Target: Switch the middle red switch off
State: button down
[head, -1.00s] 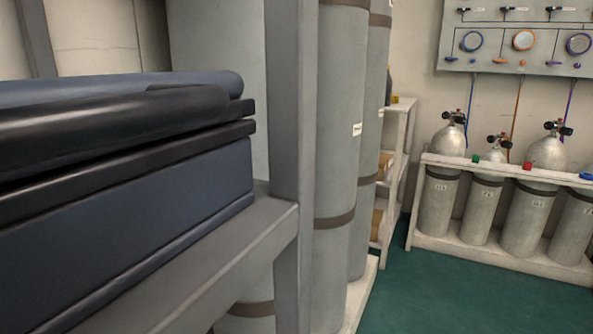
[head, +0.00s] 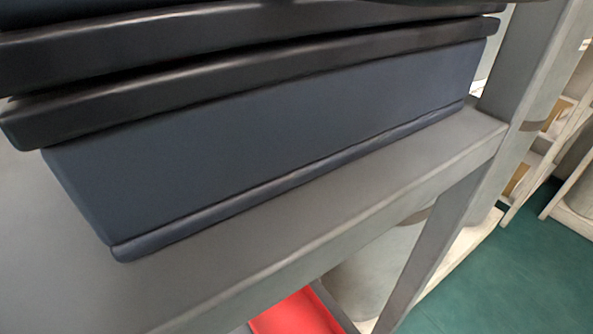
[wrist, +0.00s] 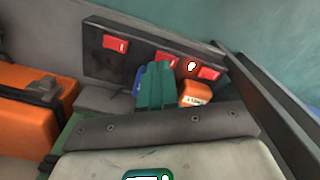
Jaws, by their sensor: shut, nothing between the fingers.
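In the wrist view, a dark panel (wrist: 135,60) carries a row of red switches. The left red switch (wrist: 115,43) shows clear at the panel's left end. The middle red switch (wrist: 165,58) is partly hidden behind the tips of my gripper (wrist: 158,68). The right red switch (wrist: 209,73) is to the right of it. My gripper's teal fingers are shut and empty, with their tips at the middle switch; I cannot tell whether they touch it. The switch's on or off position is too small to read. Neither the panel nor my gripper shows in the head view.
An orange case (wrist: 28,112) lies left of my gripper, and a small orange labelled block (wrist: 195,93) is close on its right. In the head view, a blue-grey case (head: 270,140) on a grey shelf (head: 330,235) fills much of the picture. A red surface (head: 297,315) shows below.

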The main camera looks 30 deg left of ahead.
notch_tip(320, 180, up, 5)
jog(key=p, duration=0.4)
jog(key=shift+f, duration=0.15)
jog(key=shift+f, duration=0.1)
